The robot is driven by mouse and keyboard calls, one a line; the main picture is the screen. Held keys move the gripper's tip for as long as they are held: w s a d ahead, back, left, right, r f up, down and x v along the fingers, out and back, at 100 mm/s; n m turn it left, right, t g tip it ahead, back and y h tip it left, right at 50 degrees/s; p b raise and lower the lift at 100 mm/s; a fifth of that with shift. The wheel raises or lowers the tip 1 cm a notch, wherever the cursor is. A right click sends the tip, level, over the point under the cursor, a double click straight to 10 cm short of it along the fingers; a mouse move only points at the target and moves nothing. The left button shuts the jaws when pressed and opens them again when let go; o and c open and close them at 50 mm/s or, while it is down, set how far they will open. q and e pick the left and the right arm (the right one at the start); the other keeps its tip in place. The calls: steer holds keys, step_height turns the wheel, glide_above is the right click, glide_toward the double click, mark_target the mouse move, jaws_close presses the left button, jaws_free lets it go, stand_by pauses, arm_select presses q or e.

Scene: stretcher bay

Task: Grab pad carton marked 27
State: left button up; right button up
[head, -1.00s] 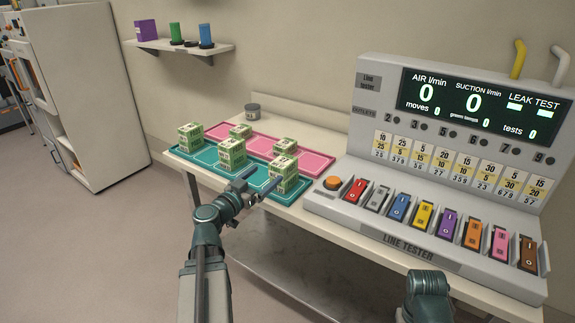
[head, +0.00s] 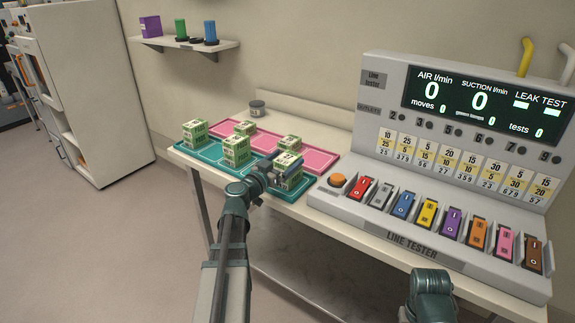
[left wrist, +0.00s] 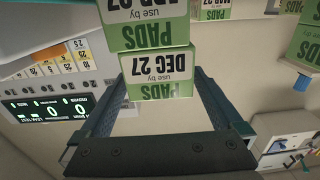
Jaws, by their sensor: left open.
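Green-and-white pad cartons stand on two trays, some stacked. My left gripper (head: 280,163) is open at the front right stack in the head view. My right gripper is out of the head view; only part of that arm shows.
Other cartons stand at the left (head: 195,132), centre (head: 236,150) and back (head: 289,142). The trays are teal (head: 215,163) and pink (head: 318,160). The line tester (head: 410,240) with its coloured switches is close on the right. A grey jar (head: 257,108) stands behind.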

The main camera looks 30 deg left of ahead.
mark_target(293, 153)
arm_select(q)
steer(key=w, duration=0.4)
steer(key=shift+w+f, duration=0.25)
steer(key=shift+w, duration=0.1)
steer(key=c, duration=1.5)
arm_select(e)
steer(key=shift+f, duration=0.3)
arm_select(q)
steer(key=shift+d+r, duration=0.1)
steer(key=shift+r, duration=0.1)
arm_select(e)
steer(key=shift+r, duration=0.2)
